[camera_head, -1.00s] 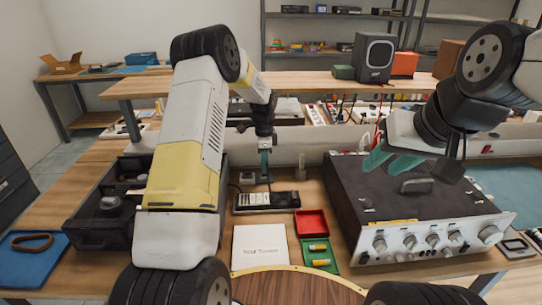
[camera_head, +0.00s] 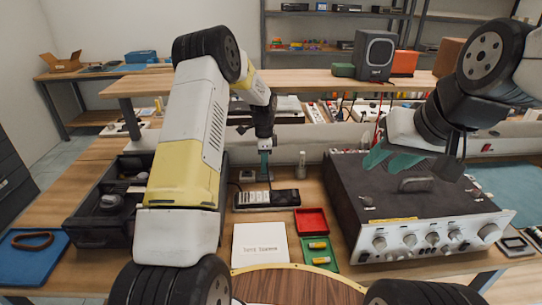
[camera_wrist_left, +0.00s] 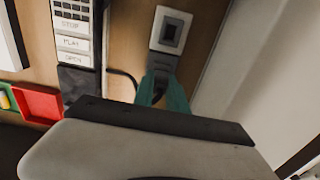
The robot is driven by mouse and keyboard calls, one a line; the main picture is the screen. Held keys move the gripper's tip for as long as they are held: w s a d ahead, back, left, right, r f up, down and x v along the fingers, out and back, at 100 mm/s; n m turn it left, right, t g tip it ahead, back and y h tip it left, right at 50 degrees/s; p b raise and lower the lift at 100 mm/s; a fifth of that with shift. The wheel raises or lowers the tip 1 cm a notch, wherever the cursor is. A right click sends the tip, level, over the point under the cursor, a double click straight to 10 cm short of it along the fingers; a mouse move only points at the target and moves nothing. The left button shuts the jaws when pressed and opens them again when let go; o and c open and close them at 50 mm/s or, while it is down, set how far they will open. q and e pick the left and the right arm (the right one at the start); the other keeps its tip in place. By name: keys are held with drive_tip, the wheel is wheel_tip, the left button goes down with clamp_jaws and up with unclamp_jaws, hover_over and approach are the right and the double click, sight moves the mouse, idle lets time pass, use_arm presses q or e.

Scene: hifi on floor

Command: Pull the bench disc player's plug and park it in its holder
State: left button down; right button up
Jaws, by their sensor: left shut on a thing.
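The disc player (camera_head: 266,199) is a dark slab with pale labelled keys on the bench; its STOP, PLAY and OPEN keys show on the player (camera_wrist_left: 74,45) in the left wrist view. My left gripper (camera_head: 264,172) points down just behind it. In the left wrist view its green fingers (camera_wrist_left: 160,93) are shut on the dark plug, mostly hidden between them. A black cord (camera_wrist_left: 122,75) runs from the player side to the fingers. A grey block with a dark square opening (camera_wrist_left: 170,32) lies just beyond; whether it is holder or socket is unclear. My right gripper (camera_head: 390,160) is open and empty.
A large silver-fronted amplifier (camera_head: 425,205) stands under my right gripper. A red tray (camera_head: 311,221), a green tray (camera_head: 322,265) and a white booklet (camera_head: 260,248) lie in front of the player. A black open box (camera_head: 105,215) is at left.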

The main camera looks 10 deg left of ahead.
use_arm(q)
drive_tip(key=shift+f, duration=0.25)
idle(0.5)
drive_tip(key=c, duration=1.3)
unclamp_jaws()
drive_tip(key=shift+o, duration=0.2)
wheel_tip(320, 180, up, 13)
